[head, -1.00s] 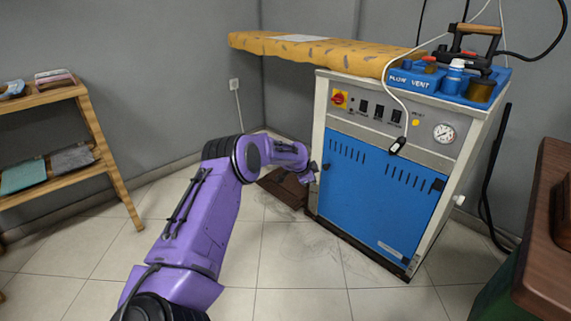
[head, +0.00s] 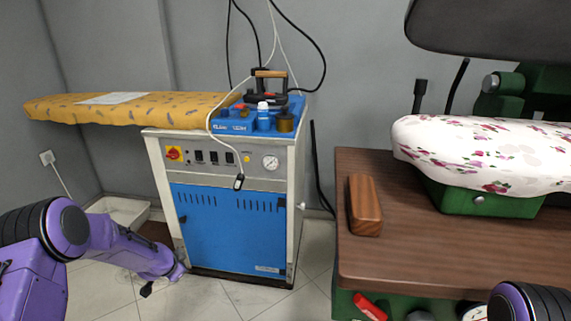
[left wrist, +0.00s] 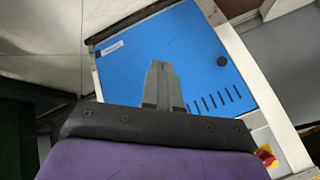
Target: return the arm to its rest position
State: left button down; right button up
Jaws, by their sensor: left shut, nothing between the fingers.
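My left arm, purple with black joints, comes in from the left in the head view and reaches down in front of the steam station. My left gripper (head: 163,280) is low, beside the lower left edge of the station's blue door (head: 230,230). In the left wrist view its grey fingers (left wrist: 160,70) are together and empty, with the blue door behind them. A piece of my right arm shows at the bottom right of the head view; the right gripper is out of the picture.
The yellow ironing board (head: 130,107) juts left from the steam station, above my left arm. An iron (head: 265,95) sits on the blue top tray. A brown table (head: 420,255) with a wooden block (head: 364,205) and a floral press pad (head: 480,155) stands at right. Floor tiles in front are clear.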

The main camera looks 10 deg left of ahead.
pick_arm(q)
jog(key=s+d+f+n+g, duration=0.1)
jog(key=s+d+f+n, duration=0.4)
jog(key=s, duration=0.7)
jog(key=s+d+f+n+g+y, duration=0.15)
jog(key=s+d+n, duration=0.35)
jog(key=s, duration=0.8)
jog(key=s+d+f+n+g, duration=0.1)
jog(key=s+d+f+n, duration=0.2)
jog(key=s+d, duration=0.65)
jog(key=s+a+r+p, duration=0.1)
jog(key=s+r+p, duration=0.1)
jog(key=r+p, duration=0.6)
jog(key=s+a+r+p, duration=0.1)
jog(key=s+r+p, duration=0.1)
jog(key=r+p, duration=0.7)
jog(key=shift+a+m+p, duration=0.3)
jog(key=shift+a+p, duration=0.05)
jog(key=shift+a, duration=0.05)
jog(key=shift+g, duration=0.25)
